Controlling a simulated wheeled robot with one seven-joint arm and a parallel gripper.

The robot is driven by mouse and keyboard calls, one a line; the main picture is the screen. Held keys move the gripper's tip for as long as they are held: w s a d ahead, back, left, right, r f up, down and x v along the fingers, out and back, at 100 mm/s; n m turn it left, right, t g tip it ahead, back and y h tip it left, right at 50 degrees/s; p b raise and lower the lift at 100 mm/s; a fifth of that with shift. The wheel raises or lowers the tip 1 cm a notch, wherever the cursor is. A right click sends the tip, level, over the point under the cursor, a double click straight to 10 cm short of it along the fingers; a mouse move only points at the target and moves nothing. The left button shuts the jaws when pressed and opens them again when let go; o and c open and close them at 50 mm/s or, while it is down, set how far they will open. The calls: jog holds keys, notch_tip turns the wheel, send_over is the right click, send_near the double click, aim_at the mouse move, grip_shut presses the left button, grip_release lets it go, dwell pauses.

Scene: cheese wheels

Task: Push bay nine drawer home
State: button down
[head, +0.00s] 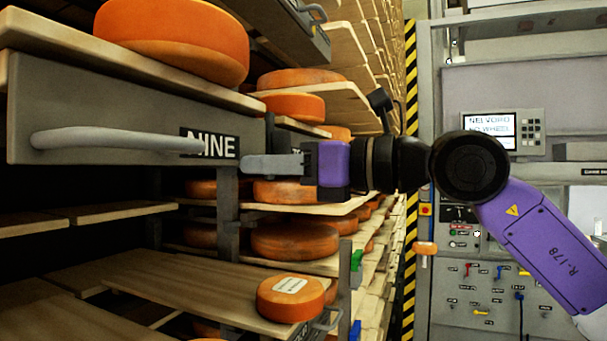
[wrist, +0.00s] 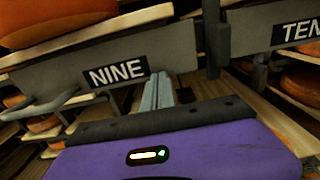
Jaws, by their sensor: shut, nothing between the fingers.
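The bay nine drawer has a grey front (head: 90,110) with a curved bar handle (head: 110,141) and a black NINE label (head: 210,146), at the left of the head view. It bears a wooden board with a large orange cheese wheel (head: 175,38). In the wrist view the drawer front (wrist: 60,85) stands nearer than the TEN front beside it. My gripper (head: 245,165) is shut and empty, its fingers pointing at the front's lower right part, just right of the label. The fingers also show in the wrist view (wrist: 157,92). I cannot tell whether the tips touch the front.
The TEN front (wrist: 262,30) is to the right, past an upright post (wrist: 218,45). Below, a lower board carries a labelled cheese wheel (head: 291,298) and sticks out. A control cabinet (head: 490,85) stands at the right behind my arm.

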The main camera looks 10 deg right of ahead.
jog(key=shift+x, duration=1.05)
jog(key=shift+r, duration=0.2)
